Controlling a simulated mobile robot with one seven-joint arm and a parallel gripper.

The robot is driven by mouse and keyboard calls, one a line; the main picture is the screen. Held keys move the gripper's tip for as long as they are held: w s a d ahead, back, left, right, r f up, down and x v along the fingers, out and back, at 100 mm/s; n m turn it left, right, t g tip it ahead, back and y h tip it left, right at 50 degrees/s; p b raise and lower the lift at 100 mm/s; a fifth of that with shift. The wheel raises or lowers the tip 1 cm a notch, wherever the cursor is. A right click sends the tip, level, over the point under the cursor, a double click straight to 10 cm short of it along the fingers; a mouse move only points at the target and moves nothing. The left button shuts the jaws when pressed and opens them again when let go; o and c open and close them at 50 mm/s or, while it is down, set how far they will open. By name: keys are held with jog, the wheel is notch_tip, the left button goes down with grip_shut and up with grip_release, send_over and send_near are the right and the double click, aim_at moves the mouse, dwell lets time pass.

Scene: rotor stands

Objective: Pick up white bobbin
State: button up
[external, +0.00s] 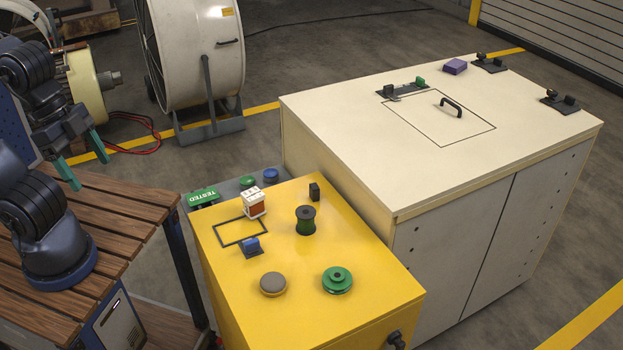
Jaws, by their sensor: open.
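The white bobbin (254,199) appears to be the small white blocky piece with a red-brown side. It stands upright on the yellow cabinet top (350,250), at the upper right corner of a black outlined rectangle. A black spool with dark green winding (305,220) stands apart to its right. My gripper (91,174) has two green fingers spread apart with nothing between them. It is above the slatted wooden bench at the left, well away from the white piece.
A blue-topped black part (251,246), a grey round knob (273,284), a green pulley-like disc (337,280) and a small black block (314,191) sit around it. A green TESTED sign (203,197) is behind. A taller cream cabinet (440,150) borders the right.

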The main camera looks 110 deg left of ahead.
jog(key=w+a+f+n+g+h, duration=0.4)
jog(key=w+a+f+n+h, duration=0.15)
jog(key=w+f+n, duration=0.2)
jog(key=n+t+h, duration=0.3)
jog(key=n+t, duration=1)
jog(key=n, duration=0.8)
send_near(258, 204)
jog(key=x, duration=0.4)
jog(key=shift+w+r, duration=0.25)
jog(key=shift+f+x, duration=0.2)
jog(key=shift+x, duration=1.1)
jog(key=shift+f+x, duration=0.15)
jog(key=shift+x, duration=1.15)
jog(key=shift+s, duration=0.15)
jog(key=c, duration=1.2)
jog(key=shift+c, duration=0.2)
jog(key=shift+r, duration=0.1)
